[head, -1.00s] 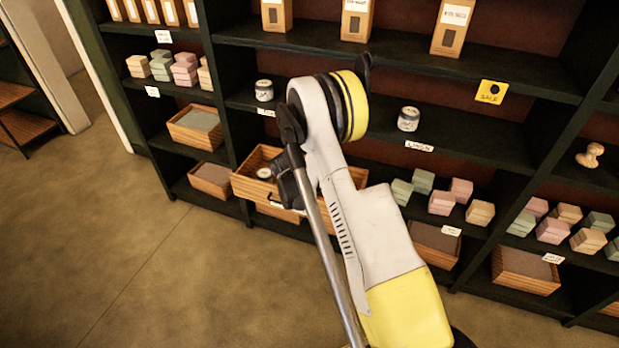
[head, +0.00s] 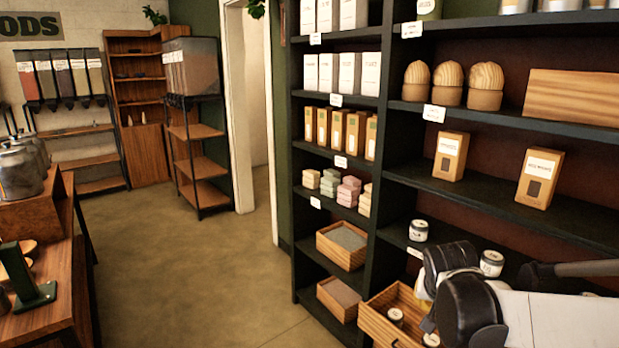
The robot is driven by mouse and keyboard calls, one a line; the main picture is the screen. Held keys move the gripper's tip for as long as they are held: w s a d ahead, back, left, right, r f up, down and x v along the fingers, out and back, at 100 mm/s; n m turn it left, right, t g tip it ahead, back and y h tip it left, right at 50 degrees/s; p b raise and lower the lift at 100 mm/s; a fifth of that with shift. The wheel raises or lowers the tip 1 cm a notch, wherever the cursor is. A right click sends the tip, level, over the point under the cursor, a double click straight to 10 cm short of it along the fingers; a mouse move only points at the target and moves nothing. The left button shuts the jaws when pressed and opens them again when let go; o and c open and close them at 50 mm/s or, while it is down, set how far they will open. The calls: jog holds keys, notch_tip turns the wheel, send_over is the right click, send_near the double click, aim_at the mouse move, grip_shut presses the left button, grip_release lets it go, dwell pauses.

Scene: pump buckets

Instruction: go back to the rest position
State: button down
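My arm (head: 555,322) reaches in from the lower right corner of the head view, with a white link and dark rounded joints. I can make out no gripper fingers; the gripper is not visible, so its hold cannot be seen. An open wooden drawer (head: 376,325) sticks out of the dark shelf just left of the arm. A small jar (head: 396,316) is in it, and a second jar (head: 431,340) shows partly beside my arm. The arm hides the drawer's right part.
The dark shelf (head: 384,190) fills the right side. Two jars, one left (head: 418,230) and one right (head: 491,263), stand on a shelf board close to my arm. A wooden counter (head: 60,290) stands at the left. The floor (head: 200,270) between them is clear.

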jog(key=s+a+r+n+y, duration=0.1)
jog(key=s+a, duration=0.2)
jog(key=s, duration=0.4)
jog(key=s+a+r+n+y, duration=0.1)
jog(key=s+a+n, duration=0.1)
jog(key=s, duration=0.4)
jog(key=s+a+r+n+t, duration=0.1)
jog(key=s+a, duration=0.3)
jog(key=s, duration=0.3)
jog(key=shift+s+r+n+y, duration=0.3)
jog(key=shift+s+n+y, duration=0.05)
jog(key=shift+n+y, duration=0.05)
dwell(0.5)
